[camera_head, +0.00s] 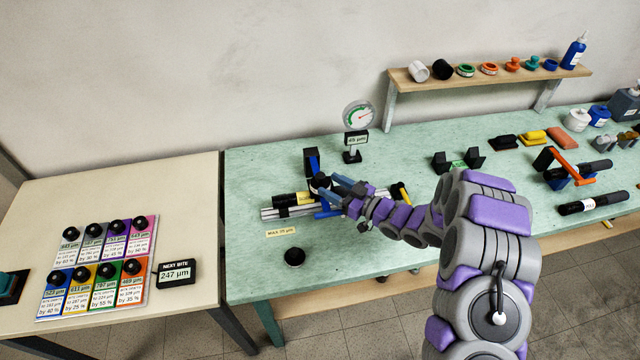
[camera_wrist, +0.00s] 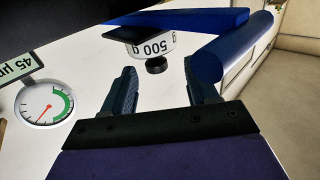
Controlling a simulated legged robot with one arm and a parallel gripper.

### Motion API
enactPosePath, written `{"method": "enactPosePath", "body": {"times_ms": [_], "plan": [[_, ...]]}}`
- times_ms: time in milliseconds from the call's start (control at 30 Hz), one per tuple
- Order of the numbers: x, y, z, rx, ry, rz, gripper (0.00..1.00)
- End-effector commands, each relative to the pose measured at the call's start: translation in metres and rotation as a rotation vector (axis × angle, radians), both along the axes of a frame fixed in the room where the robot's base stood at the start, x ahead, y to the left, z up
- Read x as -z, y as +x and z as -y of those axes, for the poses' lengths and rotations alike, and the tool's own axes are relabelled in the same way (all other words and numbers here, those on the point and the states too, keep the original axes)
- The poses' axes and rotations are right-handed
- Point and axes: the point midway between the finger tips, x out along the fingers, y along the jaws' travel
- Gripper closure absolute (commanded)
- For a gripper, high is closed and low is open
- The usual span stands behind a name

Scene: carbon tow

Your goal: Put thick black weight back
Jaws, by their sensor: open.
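In the head view my gripper (camera_head: 335,190) reaches the rig (camera_head: 290,203) on the green bench, beside a dark round piece (camera_head: 320,181) partly hidden by the fingers. A short black round object (camera_head: 294,257) stands on the bench in front of the rig.
A dial gauge (camera_head: 358,115) stands behind the rig. A wall shelf (camera_head: 400,82) carries a white ring, a black ring (camera_head: 442,69) and several coloured pieces. A cream table (camera_head: 110,190) at left holds coloured cards with black knobs and a "247 µm" display (camera_head: 176,272). The front left bench is mostly clear.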

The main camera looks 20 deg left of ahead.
Motion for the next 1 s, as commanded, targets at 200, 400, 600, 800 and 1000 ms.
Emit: {"method": "enactPosePath", "body": {"times_ms": [200,400,600,800,1000], "plan": [[-0.002,0.007,-0.013,-0.001,0.003,0.003,0.42],[-0.003,0.016,-0.037,-0.003,0.002,0.004,0.42],[-0.003,0.020,-0.048,0.000,0.001,0.000,0.42],[-0.004,0.020,-0.048,0.001,0.002,0.001,0.42],[-0.004,0.020,-0.048,0.001,0.002,0.001,0.57]]}}
